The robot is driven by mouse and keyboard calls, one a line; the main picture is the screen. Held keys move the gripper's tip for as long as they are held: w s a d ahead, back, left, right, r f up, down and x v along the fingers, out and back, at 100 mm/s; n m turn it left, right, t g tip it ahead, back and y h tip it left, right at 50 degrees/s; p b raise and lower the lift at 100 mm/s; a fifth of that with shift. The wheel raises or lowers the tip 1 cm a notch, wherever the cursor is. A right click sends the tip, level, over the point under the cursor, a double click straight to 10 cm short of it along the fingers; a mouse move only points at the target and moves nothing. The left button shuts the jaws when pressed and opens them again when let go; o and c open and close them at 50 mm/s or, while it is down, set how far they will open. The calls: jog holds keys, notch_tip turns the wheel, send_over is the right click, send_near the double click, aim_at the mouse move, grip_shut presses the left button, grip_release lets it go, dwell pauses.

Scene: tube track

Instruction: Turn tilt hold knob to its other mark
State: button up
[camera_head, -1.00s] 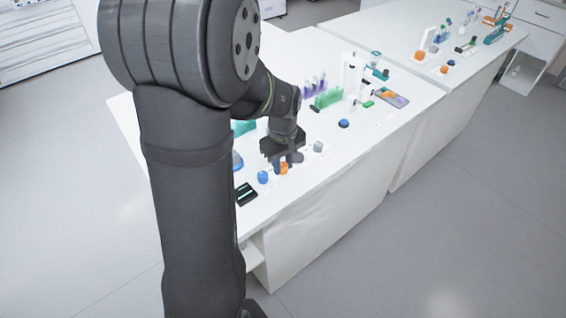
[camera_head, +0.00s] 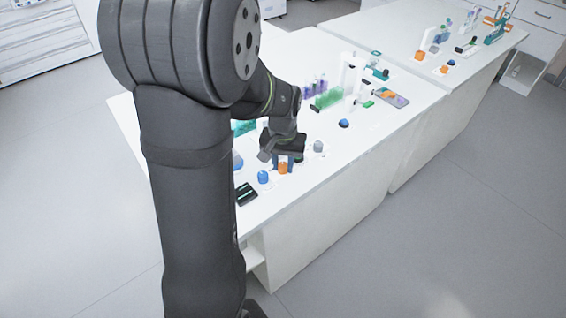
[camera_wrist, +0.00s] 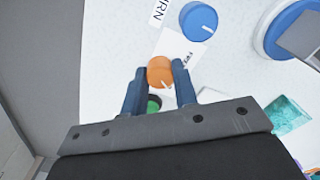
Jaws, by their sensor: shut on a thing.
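An orange knob (camera_head: 283,169) sits near the front edge of the white bench. In the wrist view the orange knob (camera_wrist: 160,72) is between the two blue fingers of my gripper (camera_wrist: 159,76), which is shut on it. A white label (camera_wrist: 180,62) with small dark print lies beside the knob; I cannot read it fully. In the head view my gripper (camera_head: 283,163) points down over the knob, and its fingers partly cover it.
A blue knob (camera_head: 263,177) stands close to the left and a grey knob (camera_head: 318,146) to the right. A dark box (camera_head: 246,194) lies near the front edge. A green tube rack (camera_head: 328,98) stands farther back. The bench front between knobs and edge is clear.

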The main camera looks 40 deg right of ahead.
aim_at(283, 165)
jog(key=shift+m, duration=0.5)
jog(key=o, duration=1)
jog(key=shift+r, duration=0.1)
notch_tip(283, 165, up, 17)
jog(key=shift+r, duration=0.1)
dwell(0.3)
notch_tip(283, 165, down, 18)
jog(key=shift+r, duration=0.25)
dwell(0.3)
